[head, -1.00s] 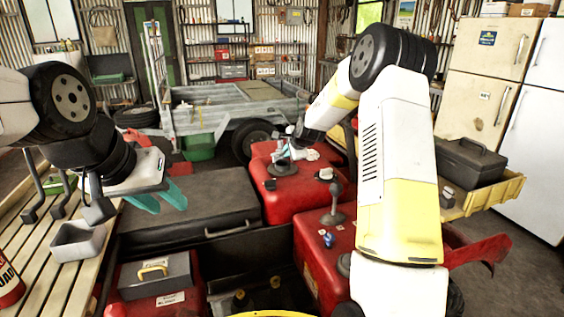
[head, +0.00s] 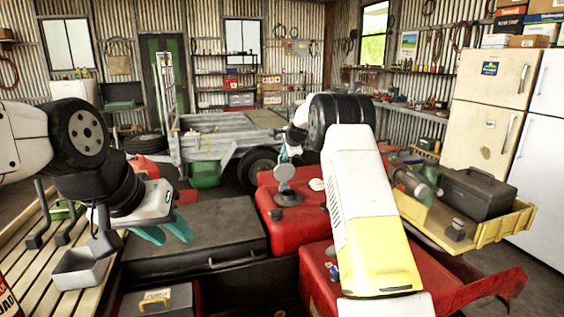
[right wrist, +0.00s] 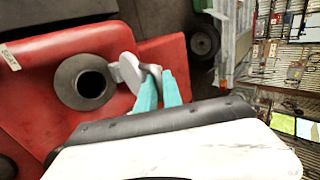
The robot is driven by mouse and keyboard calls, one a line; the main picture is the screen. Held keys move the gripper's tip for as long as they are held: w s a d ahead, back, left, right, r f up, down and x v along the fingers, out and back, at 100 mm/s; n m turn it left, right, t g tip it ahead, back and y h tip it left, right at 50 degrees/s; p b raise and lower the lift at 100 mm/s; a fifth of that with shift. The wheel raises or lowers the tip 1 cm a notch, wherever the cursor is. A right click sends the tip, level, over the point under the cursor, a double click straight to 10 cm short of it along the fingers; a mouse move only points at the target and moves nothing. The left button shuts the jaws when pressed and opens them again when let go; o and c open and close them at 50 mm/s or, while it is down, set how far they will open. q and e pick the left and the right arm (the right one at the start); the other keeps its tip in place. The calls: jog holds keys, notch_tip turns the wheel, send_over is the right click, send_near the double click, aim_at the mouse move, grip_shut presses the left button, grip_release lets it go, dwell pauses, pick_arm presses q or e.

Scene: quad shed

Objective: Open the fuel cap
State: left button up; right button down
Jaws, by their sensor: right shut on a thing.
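The fuel cap (head: 284,173) is a grey disc standing tilted up at the rim of the filler neck (head: 287,197) on the red tank (head: 265,180). In the right wrist view the filler neck (right wrist: 85,82) shows a dark open hole, with the cap (right wrist: 128,72) beside it, seen nearly edge-on. My right gripper's teal fingers (right wrist: 158,78) are shut on the cap's outer edge; in the head view this gripper (head: 284,154) is small and partly hidden by its wrist. My left gripper (head: 172,235) is open and empty above the black box lid at the left.
A slatted bench with a grey tray (head: 82,268) is at left. A trailer (head: 215,140) stands behind. A yellow cargo bed (head: 500,225) with a dark toolbox (head: 470,190) is at right.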

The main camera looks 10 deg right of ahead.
jog(key=w, duration=0.3)
jog(key=shift+w+a, duration=0.15)
jog(key=shift+a, duration=0.15)
jog(key=shift+w+a+f, duration=0.15)
jog(key=shift+w+f, duration=0.05)
jog(key=shift+w, duration=0.55)
jog(key=shift+w+a+f, duration=0.1)
jog(key=shift+w+f, duration=0.1)
jog(key=shift+w, duration=0.55)
jog(key=c, duration=1.8)
grip_release()
jog(key=shift+v, duration=3.9)
